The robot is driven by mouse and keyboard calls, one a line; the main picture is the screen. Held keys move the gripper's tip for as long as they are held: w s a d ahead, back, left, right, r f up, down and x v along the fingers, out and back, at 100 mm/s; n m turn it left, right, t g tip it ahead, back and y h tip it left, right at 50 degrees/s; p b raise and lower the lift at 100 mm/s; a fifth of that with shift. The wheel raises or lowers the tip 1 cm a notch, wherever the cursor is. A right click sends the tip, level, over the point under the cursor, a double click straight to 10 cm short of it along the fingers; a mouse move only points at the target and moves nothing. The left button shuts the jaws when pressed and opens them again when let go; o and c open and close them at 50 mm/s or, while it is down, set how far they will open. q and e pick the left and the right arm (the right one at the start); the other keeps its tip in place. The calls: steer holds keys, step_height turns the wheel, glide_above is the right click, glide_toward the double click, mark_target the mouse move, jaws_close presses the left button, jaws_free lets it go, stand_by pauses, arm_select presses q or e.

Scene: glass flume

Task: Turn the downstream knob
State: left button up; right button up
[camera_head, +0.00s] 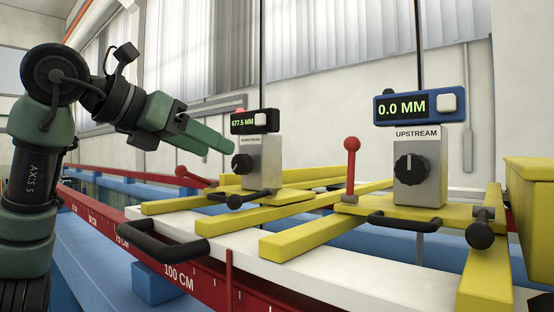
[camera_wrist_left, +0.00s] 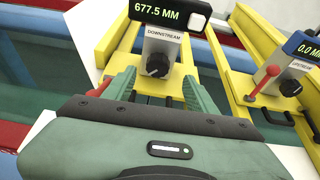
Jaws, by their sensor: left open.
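The downstream knob (camera_wrist_left: 158,65) is a black dial on a grey box below a display reading 677.5 MM (camera_wrist_left: 160,12). In the head view this knob (camera_head: 242,163) sits on the farther yellow carriage, partly beside my left fingertips. My left gripper (camera_head: 230,149) is green and open, reaching in from the left towards the box. In the left wrist view its two fingers (camera_wrist_left: 159,80) stand apart on either side of the lower part of the box. The knob lies between and just beyond the tips, and I see no contact. My right gripper is not in view.
The nearer carriage has an UPSTREAM box with a black knob (camera_head: 409,168), a blue display reading 0.0 MM (camera_head: 407,107) and a red-topped lever (camera_head: 351,146). Black handles (camera_head: 160,243) and yellow bars (camera_head: 325,225) stick out near the red ruled rail (camera_head: 190,279).

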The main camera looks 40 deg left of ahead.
mark_target(237, 162)
arm_select(q)
steer(key=p+x, duration=0.1)
steer(key=x, duration=0.5)
steer(key=shift+a+f, duration=0.2)
steer(key=shift+w+f, duration=0.25)
steer(key=shift+w, duration=0.3)
steer(key=shift+d, duration=0.1)
jaws_close()
